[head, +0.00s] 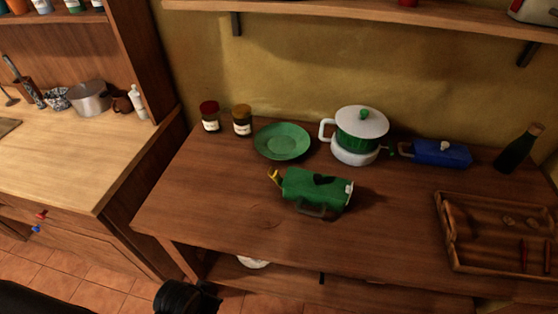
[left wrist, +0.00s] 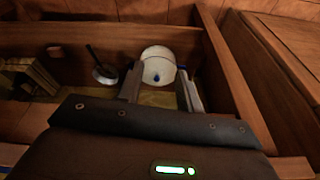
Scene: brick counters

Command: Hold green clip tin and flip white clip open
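The green clip tin (head: 318,188) lies on the dark wooden table, with a grey handle (head: 312,209) on its front side. A small white clip (head: 348,188) is at its right end, and a yellow part (head: 274,177) sticks out at its left end. Whether the white clip is shut or open is too small to tell. My left gripper (left wrist: 160,84) shows two spread fingers with nothing held between them. A black part of my left arm (head: 186,298) shows below the table's front edge, well away from the tin. My right gripper is in neither view.
Behind the tin are two jars (head: 242,121), a green plate (head: 283,140), a white-and-green pot (head: 360,130) and a blue tin (head: 441,153). A wooden tray (head: 447,225) is at the right, near a dark bottle (head: 517,150). The table's front left is clear. The left wrist view shows a white lidded pot (left wrist: 159,58).

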